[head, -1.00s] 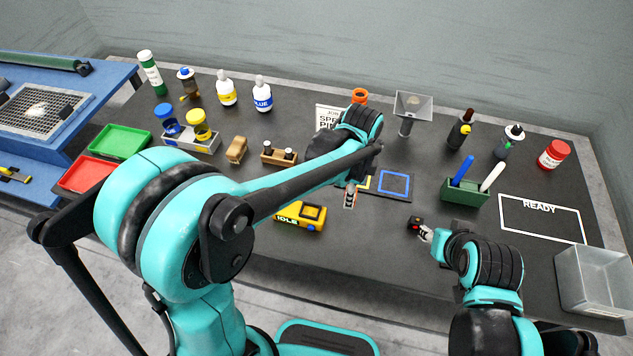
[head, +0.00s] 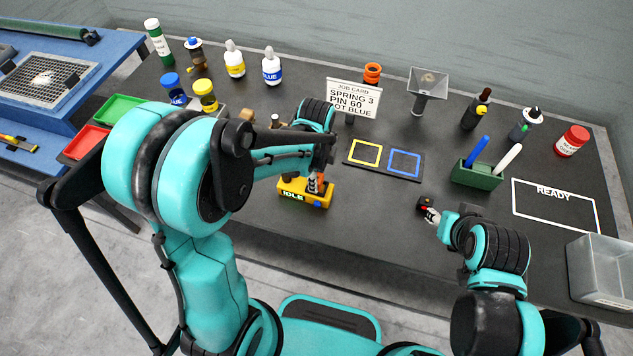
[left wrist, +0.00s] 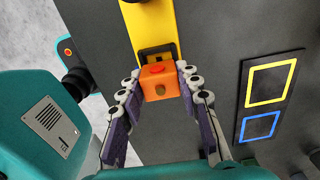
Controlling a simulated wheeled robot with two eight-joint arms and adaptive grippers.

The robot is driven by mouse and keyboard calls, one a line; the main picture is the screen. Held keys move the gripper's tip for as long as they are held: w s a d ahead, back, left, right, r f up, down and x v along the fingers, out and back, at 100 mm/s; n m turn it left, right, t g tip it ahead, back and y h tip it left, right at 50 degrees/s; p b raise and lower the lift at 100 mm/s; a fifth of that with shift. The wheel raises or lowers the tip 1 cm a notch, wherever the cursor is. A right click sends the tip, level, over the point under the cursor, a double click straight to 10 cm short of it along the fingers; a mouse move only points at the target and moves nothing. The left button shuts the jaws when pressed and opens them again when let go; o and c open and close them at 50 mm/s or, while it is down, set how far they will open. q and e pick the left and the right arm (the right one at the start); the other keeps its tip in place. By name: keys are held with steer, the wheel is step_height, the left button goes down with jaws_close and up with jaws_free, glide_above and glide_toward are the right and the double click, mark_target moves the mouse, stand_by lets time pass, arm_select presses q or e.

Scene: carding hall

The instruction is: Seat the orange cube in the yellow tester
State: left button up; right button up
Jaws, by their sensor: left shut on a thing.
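The orange cube (left wrist: 158,83) has a red dot on one face and a brownish round spot on another. My left gripper (left wrist: 158,87) is shut on it, one finger on each side; in the head view the gripper (head: 317,186) is over the yellow tester (head: 292,199), which reads IDLE. In the left wrist view the tester (left wrist: 147,18) shows a dark square socket (left wrist: 157,51), partly covered by the cube. I cannot tell whether the cube touches it. My right gripper (head: 432,214) is beside a small dark block (head: 424,203) with red on it; its fingers are too small to judge.
A dark mat with yellow (head: 365,153) and blue (head: 405,163) outlined squares lies right of the tester. A job card (head: 352,98) stands behind. A green pen holder (head: 476,174) and a clear bin (head: 598,270) are at right. Bottles stand along the back.

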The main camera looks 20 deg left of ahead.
arm_select(q)
steer(key=shift+f, duration=0.85)
steer(key=shift+c, duration=0.5)
steer(key=shift+s+d, duration=0.1)
steer(key=shift+s, duration=0.2)
jaws_close()
steer(key=o, duration=1)
jaws_free()
steer(key=shift+w, duration=0.1)
steer(key=shift+c, duration=0.2)
steer(key=shift+o, duration=1.4)
steer(key=shift+w+f, duration=0.15)
steer(key=shift+w, duration=0.1)
steer(key=shift+s, duration=0.1)
